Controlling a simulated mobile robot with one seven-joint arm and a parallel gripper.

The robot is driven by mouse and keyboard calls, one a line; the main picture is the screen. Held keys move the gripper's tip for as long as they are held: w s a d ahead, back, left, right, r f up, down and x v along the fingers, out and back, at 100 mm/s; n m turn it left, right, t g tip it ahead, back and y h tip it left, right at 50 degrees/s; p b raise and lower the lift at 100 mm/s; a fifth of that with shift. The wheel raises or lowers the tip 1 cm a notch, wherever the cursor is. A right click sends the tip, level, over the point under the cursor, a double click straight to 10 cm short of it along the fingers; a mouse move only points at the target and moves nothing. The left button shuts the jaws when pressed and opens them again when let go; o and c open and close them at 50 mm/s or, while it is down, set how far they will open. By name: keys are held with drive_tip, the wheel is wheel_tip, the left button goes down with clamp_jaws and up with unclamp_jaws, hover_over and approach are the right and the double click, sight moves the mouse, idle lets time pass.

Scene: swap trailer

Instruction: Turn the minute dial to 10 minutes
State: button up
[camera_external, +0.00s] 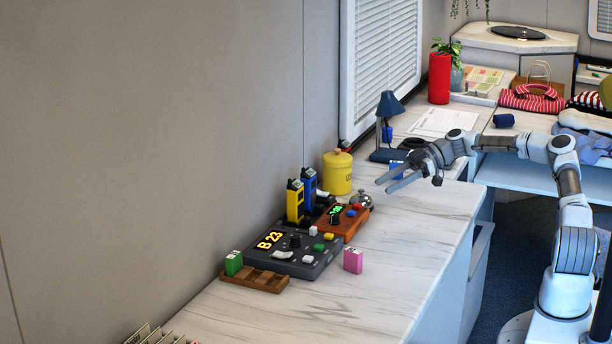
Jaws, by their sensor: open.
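A small orange-brown box (343,220) on the counter carries a green lit display (336,208) and a black knob (334,219), which looks like the minute dial. The digits on the display are too small to read, and the knob's setting cannot be made out. My gripper (384,187) is open and empty. It is above the counter, to the right of the box and higher in the picture, apart from the knob. Its fingers point left.
A dark grey panel (318,266) showing "B 23" sits in front of the box. Yellow (295,203) and blue (309,185) handsets stand behind. A silver bell (363,200) and yellow canister (338,173) are close by. A pink block (353,260) stands right; the counter's right side is clear.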

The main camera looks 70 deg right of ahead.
sight(336, 214)
drive_tip(key=b+x, duration=0.3)
drive_tip(key=x, duration=1.4)
clamp_jaws()
